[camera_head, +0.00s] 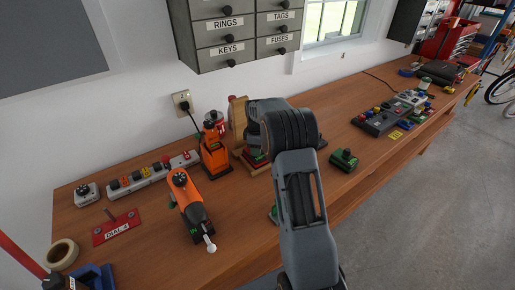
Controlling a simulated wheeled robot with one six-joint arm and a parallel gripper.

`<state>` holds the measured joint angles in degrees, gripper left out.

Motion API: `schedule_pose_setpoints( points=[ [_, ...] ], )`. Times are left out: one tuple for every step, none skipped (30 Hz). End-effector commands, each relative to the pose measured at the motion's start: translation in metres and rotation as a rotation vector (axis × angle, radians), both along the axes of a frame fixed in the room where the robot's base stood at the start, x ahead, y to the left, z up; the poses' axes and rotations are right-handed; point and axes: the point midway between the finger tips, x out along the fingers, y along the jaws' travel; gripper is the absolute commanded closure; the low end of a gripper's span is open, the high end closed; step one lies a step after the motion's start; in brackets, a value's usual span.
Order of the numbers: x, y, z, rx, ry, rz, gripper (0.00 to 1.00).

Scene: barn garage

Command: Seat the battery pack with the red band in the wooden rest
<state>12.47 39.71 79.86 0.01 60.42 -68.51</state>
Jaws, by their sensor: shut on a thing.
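The wooden rest (238,118) stands at the back of the bench, its upright board beside my wrist and part of its base showing below. My gripper (255,146) points down at the rest, mostly covered by my own arm. It is shut on the battery pack with the red band (256,158), of which a small red and dark-green part shows low over the rest's base. The arm hides the fingertips, and I cannot tell whether the pack touches the rest.
An orange drill (213,155) stands left of the rest; another orange tool (187,203) lies nearer. A green-topped pack (344,159) sits to the right; another green piece (273,214) is partly behind my arm. Drawers hang above.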

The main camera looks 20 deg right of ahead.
Motion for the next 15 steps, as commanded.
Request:
schedule_pose_setpoints(
  points=[
    [0.0003, -0.0001, 0.0008, 0.000, -0.002, 0.000, 1.00],
    [0.0003, -0.0001, 0.0008, 0.000, -0.002, 0.000, 1.00],
    [0.0003, -0.0001, 0.0008, 0.000, -0.002, 0.000, 1.00],
    [0.0003, -0.0001, 0.0006, 0.000, -0.002, 0.000, 1.00],
    [0.0003, -0.0001, 0.0005, 0.000, -0.002, 0.000, 1.00],
    [0.0003, -0.0001, 0.0003, 0.000, -0.002, 0.000, 1.00],
    [0.0003, -0.0001, 0.0001, 0.000, -0.002, 0.000, 1.00],
    [0.0003, -0.0001, -0.0001, 0.000, -0.002, 0.000, 1.00],
    [0.0003, -0.0001, -0.0005, 0.000, -0.001, 0.000, 1.00],
    [0.0003, -0.0001, -0.0008, 0.000, -0.001, 0.000, 1.00],
    [0.0003, -0.0001, -0.0011, 0.000, -0.001, 0.000, 1.00],
    [0.0003, -0.0001, -0.0016, 0.000, -0.001, 0.000, 1.00],
    [0.0003, -0.0001, -0.0020, 0.000, -0.001, 0.000, 1.00],
    [0.0003, -0.0001, -0.0024, 0.000, -0.001, 0.000, 1.00],
    [0.0003, -0.0001, -0.0029, 0.000, -0.001, 0.000, 1.00]
  ],
)
